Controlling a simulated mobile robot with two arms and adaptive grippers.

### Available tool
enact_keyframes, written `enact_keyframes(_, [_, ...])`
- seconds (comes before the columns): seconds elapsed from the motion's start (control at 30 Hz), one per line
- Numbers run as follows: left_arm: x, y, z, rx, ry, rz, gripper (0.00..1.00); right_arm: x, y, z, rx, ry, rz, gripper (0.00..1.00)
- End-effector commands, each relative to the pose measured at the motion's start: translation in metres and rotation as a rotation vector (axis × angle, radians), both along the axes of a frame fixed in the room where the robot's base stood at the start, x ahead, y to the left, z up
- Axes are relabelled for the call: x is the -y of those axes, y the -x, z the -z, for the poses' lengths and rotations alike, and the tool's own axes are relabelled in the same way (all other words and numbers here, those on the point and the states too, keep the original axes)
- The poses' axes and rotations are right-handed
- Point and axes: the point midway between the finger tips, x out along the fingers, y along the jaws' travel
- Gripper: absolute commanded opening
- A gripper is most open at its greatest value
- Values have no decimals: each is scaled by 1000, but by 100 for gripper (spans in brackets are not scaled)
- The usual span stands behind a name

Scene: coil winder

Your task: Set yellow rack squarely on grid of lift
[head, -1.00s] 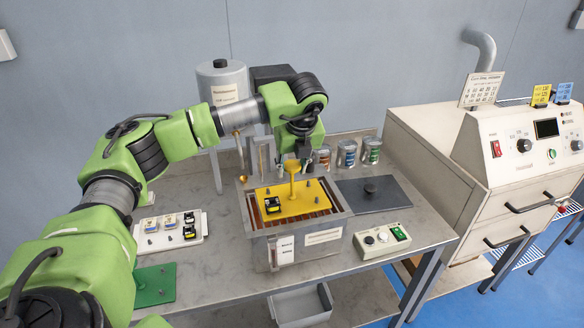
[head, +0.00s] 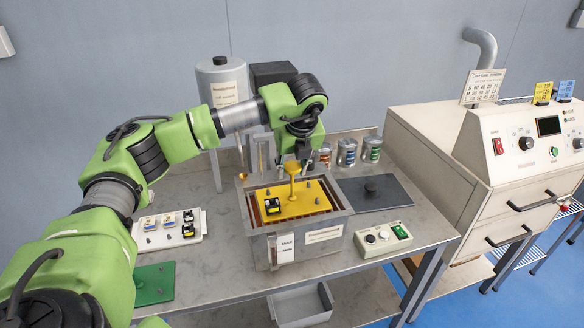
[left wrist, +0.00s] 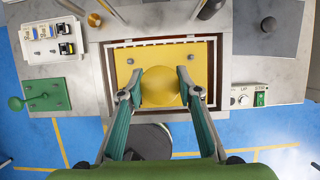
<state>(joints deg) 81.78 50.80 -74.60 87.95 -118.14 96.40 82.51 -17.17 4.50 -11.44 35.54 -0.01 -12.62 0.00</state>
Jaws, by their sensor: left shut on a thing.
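The yellow rack (head: 311,198) is a flat plate with a central post and round knob, several small pegs and one black part on it. It lies inside the mouth of the grey metal tank of the lift (head: 343,219), over the brown slatted grid (head: 264,215). Its edges look about parallel to the tank walls, with a gap along the front. My left gripper (head: 292,164) is shut on the rack's knob from above. In the left wrist view the fingers (left wrist: 160,88) flank the round yellow knob, which hides the post. My right gripper is not in view.
A white tray (head: 150,241) with coil parts and a green rack (head: 153,284) lie left. A dark lid (head: 394,190) and a control box (head: 383,237) lie right of the tank. Several cans (head: 346,152) stand behind. The bench front has some free room.

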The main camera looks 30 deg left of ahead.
Motion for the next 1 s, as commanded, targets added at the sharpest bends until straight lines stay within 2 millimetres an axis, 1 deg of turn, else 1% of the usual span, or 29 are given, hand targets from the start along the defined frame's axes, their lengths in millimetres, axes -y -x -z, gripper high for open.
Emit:
enact_keyframes(0.07, [0, 0, 2, 1, 0, 0, 0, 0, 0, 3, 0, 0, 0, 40])
enact_keyframes(0.1, [0, 0, 2, 2, 0, 1, 34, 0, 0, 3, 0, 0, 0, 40])
enact_keyframes(0.17, [0, 0, 1, 1, 0, 0, 50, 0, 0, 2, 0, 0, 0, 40])
enact_keyframes(0.2, [0, 0, 1, 1, 0, 0, 52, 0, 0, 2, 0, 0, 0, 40])
enact_keyframes(0.47, [0, 0, 3, -2, 0, 1, 52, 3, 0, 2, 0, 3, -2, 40])
enact_keyframes(0.6, [2, 1, -3, 1, 1, 1, 52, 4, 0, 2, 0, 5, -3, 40])
enact_keyframes(0.67, [4, 3, -10, 1, 1, 1, 52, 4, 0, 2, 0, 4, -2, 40])
enact_keyframes(0.77, [10, 7, -27, 4, 1, 2, 52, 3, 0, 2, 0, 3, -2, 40])
enact_keyframes(1.0, [25, 20, -75, 4, 0, 2, 52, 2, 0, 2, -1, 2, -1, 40])
